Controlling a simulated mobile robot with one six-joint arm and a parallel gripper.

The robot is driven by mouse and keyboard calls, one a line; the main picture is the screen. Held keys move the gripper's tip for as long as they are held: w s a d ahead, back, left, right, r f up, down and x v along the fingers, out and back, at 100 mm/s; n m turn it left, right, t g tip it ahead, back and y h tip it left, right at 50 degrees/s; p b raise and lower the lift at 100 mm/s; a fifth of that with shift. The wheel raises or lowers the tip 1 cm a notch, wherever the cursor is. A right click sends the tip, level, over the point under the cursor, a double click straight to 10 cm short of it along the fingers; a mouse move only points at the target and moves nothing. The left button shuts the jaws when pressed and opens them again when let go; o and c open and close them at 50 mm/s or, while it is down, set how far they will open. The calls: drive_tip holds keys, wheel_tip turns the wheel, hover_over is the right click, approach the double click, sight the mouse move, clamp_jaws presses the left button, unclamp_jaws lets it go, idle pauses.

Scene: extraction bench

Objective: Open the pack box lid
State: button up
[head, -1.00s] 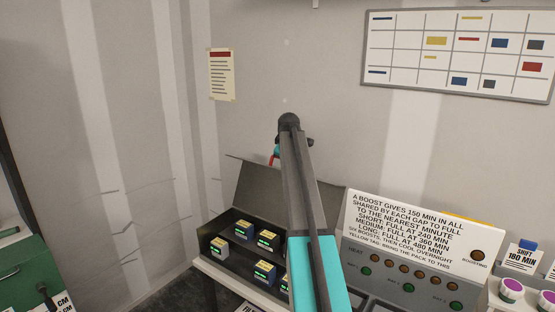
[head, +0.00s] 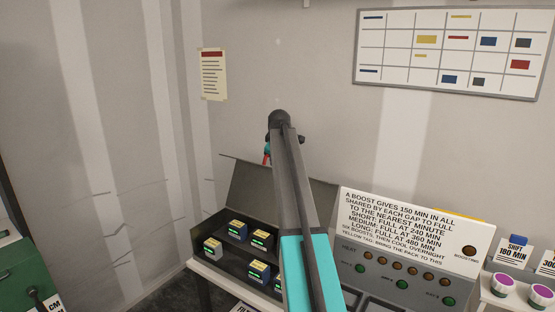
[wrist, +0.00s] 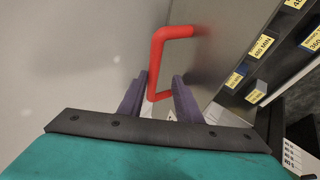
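The pack box (head: 203,254) is a dark, shallow box on the bench with several small battery packs in it. Its grey lid (head: 244,190) stands raised at the back, leaning up toward the wall. In the wrist view the lid (wrist: 232,40) is a grey sheet with a red handle (wrist: 172,32). My gripper (wrist: 159,92) has its two purple fingers apart, with the lower end of the handle between or just beyond them; I cannot tell if they touch. In the head view my arm hides the lid's middle and most of the gripper; a bit of red handle (head: 266,158) shows.
A charger panel (head: 385,270) with lamps and a white text sign (head: 405,225) stand right of the box. Cards and purple-topped jars (head: 504,282) sit at far right. A green case (head: 25,280) is at lower left. The wall is close behind.

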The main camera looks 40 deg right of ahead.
drive_tip(key=b+v, duration=0.4)
drive_tip(key=v, duration=0.9)
drive_tip(key=shift+d+b, duration=0.25)
drive_tip(key=shift+b, duration=0.05)
drive_tip(key=shift+s, duration=0.1)
